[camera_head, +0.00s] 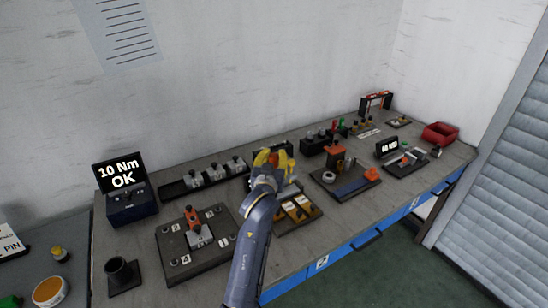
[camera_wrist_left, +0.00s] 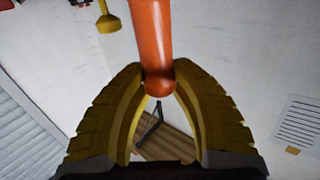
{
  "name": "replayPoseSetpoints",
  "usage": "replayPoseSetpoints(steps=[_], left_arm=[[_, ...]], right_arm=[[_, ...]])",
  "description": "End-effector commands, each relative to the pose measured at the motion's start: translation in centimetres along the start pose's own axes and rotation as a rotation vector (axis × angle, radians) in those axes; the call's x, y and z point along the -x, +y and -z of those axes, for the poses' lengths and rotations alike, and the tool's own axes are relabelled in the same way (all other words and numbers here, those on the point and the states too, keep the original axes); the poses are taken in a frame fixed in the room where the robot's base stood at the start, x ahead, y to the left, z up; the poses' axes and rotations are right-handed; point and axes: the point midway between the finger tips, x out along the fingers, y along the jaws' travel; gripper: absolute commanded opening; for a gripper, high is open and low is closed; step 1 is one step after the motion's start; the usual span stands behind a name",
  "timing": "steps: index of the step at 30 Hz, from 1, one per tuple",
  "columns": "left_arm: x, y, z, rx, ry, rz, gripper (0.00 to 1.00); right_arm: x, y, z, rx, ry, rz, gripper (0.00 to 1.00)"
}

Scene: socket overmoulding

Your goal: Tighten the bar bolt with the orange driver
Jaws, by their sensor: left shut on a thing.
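My left gripper (camera_head: 268,157) has yellow fingers and is above the middle of the bench. In the left wrist view, its fingers (camera_wrist_left: 158,85) are closed around the lower end of an orange cylinder, which looks like the orange driver's handle (camera_wrist_left: 153,40). The driver's tip is not clear in either view. A dark plate (camera_head: 172,243) with numbered corners lies left of the gripper. On it stands a small metal block with an orange-red part (camera_head: 192,217). I cannot make out the bar bolt itself. My right gripper is not in view.
A display box (camera_head: 121,177) reading "10 Nm OK" stands at the back left. A dark tray with metal parts (camera_head: 176,189) lies along the wall. A black cup (camera_head: 121,274) is at the front left. More fixtures and a red bin (camera_head: 440,133) stand to the right.

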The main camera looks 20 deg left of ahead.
Motion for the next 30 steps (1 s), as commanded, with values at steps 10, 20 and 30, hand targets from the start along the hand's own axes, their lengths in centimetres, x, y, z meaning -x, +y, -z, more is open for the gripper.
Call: replayPoseSetpoints(steps=[10, 20, 30], left_arm=[[0.0, 0.0, 2.0, 0.003, 0.012, -0.001, 0.0], [0.0, 0.0, 3.5, 0.004, 0.014, -0.002, 0.0], [0.0, 0.0, 4.7, 0.004, 0.015, -0.001, 0.0]], right_arm=[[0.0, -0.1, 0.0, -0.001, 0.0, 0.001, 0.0], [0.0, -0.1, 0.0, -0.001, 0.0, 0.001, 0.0], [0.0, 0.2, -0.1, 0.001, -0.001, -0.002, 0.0]])
